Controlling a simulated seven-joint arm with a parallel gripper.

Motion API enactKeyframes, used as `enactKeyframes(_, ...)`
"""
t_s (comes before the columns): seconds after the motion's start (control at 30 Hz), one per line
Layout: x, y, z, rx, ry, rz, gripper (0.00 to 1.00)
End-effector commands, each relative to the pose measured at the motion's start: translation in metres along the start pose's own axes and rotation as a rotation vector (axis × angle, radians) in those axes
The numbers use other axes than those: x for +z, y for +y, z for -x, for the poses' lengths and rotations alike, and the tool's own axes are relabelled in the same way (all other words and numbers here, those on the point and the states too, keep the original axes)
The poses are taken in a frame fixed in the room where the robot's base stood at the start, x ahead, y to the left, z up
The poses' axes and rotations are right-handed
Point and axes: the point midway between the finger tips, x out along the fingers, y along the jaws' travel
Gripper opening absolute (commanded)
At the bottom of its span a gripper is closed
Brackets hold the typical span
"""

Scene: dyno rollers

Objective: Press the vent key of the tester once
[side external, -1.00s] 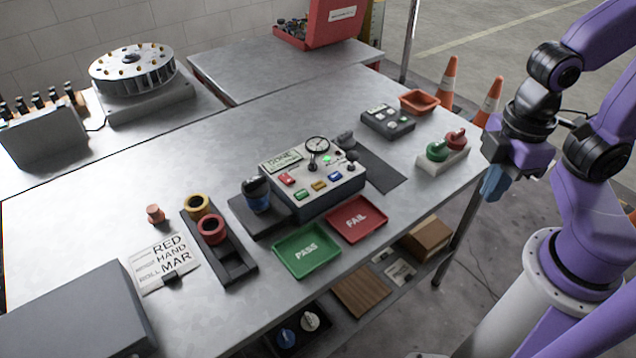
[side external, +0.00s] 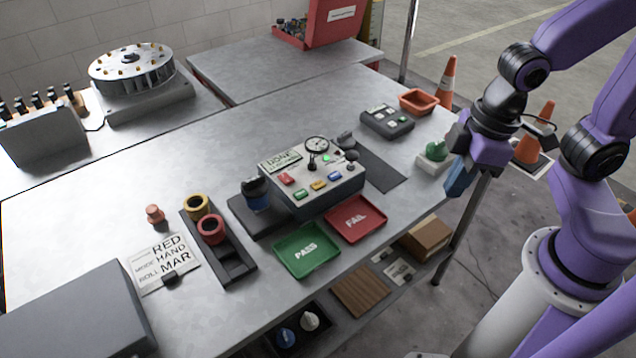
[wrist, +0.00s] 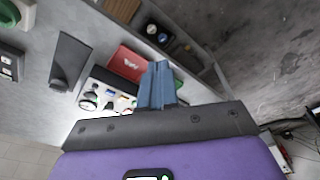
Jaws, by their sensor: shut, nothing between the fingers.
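The tester (side external: 312,187) is a grey box on the bench with a screen reading "DONE", a round dial gauge (side external: 317,145) and several coloured keys: red, green, yellow and blue. Key labels are too small to read, so I cannot tell which is the vent key. The tester also shows in the wrist view (wrist: 110,92), left of my gripper. My gripper (side external: 456,184) is shut and empty, off the bench's right edge, well to the right of the tester. Its blue fingers show together in the wrist view (wrist: 158,68).
A green PASS tray (side external: 306,250) and a red FAIL tray (side external: 356,219) lie in front of the tester. A blue-black roller (side external: 257,194) stands at its left. A block with a green knob (side external: 435,152) is close to my gripper.

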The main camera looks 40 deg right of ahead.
Motion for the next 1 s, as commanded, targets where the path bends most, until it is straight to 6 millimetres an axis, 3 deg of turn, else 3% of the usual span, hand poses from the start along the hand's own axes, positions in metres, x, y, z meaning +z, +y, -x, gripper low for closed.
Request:
enactKeyframes(0.2, -0.079, 0.038, -0.027, 0.006, 0.196, -0.333, 0.00)
enactKeyframes(0.5, -0.167, 0.108, -0.058, -0.051, 0.477, -0.748, 0.00)
enactKeyframes(0.73, -0.199, 0.149, -0.071, -0.113, 0.622, -0.941, 0.00)
enactKeyframes(1.0, -0.208, 0.160, -0.074, -0.138, 0.668, -0.994, 0.00)
